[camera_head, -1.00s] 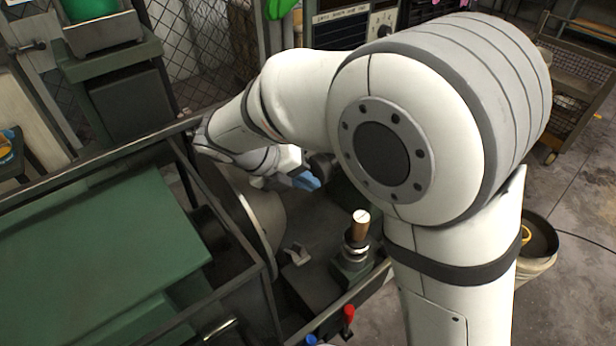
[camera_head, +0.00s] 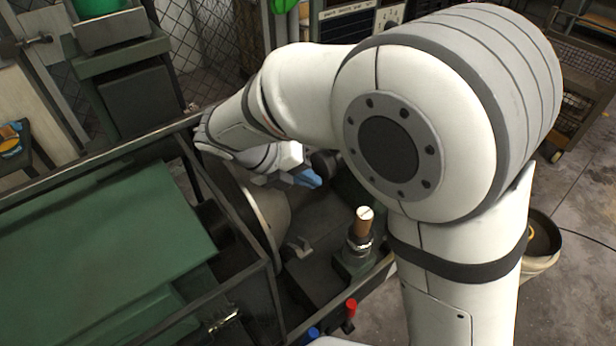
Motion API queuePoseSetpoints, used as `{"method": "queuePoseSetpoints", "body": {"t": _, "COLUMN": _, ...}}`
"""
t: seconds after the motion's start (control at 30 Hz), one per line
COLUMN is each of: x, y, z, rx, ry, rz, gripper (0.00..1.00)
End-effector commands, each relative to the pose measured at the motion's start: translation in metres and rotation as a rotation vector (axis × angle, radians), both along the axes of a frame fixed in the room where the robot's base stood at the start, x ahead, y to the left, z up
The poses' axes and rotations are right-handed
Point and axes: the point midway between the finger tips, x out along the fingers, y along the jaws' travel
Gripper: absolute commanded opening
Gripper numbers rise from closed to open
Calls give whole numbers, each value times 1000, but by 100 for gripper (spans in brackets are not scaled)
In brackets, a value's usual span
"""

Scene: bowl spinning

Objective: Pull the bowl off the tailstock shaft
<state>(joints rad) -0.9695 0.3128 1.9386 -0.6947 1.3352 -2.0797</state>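My gripper (camera_head: 306,178) shows only as blue fingertips beyond my arm, over the machine. Whether the fingers are open or shut cannot be seen. A pale, round, bowl-like piece (camera_head: 268,206) stands on edge inside the machine frame, below and left of the fingertips. It looks like the bowl, and its upper part is hidden behind my arm. A dark rounded part (camera_head: 324,163) sits just right of the fingertips. I cannot tell if it belongs to the tailstock. The shaft cannot be made out, nor whether the gripper touches the bowl.
A post with a copper-coloured top (camera_head: 363,222) stands right of the bowl. Red (camera_head: 351,307) and blue (camera_head: 313,333) knobs are at the front. A green cover (camera_head: 100,240) fills the left. A bucket (camera_head: 540,245) stands on the floor at right.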

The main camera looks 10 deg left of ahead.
Motion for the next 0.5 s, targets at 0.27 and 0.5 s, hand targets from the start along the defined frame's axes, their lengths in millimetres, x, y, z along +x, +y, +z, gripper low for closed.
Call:
{"method": "queuePoseSetpoints", "body": {"t": 0.27, "x": 0, "y": 0, "z": 1, "rx": 1, "ry": 0, "rz": -1, "gripper": 0}}
{"method": "queuePoseSetpoints", "body": {"t": 0.5, "x": 0, "y": 0, "z": 7, "rx": 1, "ry": 0, "rz": -1, "gripper": 0}}
